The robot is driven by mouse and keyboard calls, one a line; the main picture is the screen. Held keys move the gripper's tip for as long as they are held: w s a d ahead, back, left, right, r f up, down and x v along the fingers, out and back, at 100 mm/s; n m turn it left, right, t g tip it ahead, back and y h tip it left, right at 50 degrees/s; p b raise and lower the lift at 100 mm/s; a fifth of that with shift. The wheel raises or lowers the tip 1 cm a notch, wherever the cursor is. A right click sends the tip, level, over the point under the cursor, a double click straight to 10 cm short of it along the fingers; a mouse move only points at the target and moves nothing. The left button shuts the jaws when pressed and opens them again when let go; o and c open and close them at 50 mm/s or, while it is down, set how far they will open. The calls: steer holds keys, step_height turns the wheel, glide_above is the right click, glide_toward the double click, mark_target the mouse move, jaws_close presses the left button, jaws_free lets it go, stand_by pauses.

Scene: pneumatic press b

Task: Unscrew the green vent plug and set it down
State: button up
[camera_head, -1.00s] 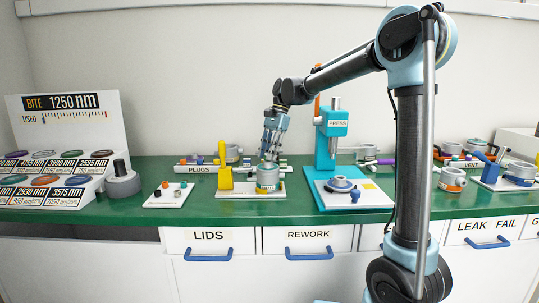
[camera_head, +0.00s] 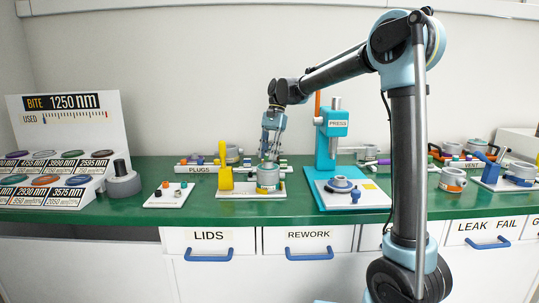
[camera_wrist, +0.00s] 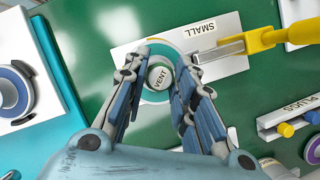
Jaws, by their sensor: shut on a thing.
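The vent plug (camera_wrist: 159,77) shows in the wrist view as a round cap with a white top marked VENT and a thin green edge. It sits in the middle of a round teal-rimmed housing (camera_head: 267,180) on a white fixture plate (camera_head: 232,193). My gripper (camera_head: 269,158) points down over this housing. In the wrist view its two fingers are on either side of the plug, shut on it. The plug is hidden behind the fingers in the head view, and its thread cannot be seen.
A yellow-handled clamp (camera_head: 226,178), by a SMALL label, stands beside the housing. The PLUGS rack (camera_head: 199,169) is behind it. The blue press (camera_head: 332,140) stands close on the right. A small white tray (camera_head: 168,195) is at left, with bare green bench around it.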

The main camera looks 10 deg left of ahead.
steer(key=shift+n, duration=0.7)
steer(key=shift+h, duration=0.3)
steer(key=shift+n+h, duration=0.3)
steer(key=shift+n, duration=0.6)
steer(key=o, duration=0.8)
steer(key=shift+m+y, duration=0.4)
steer(key=shift+m, duration=0.5)
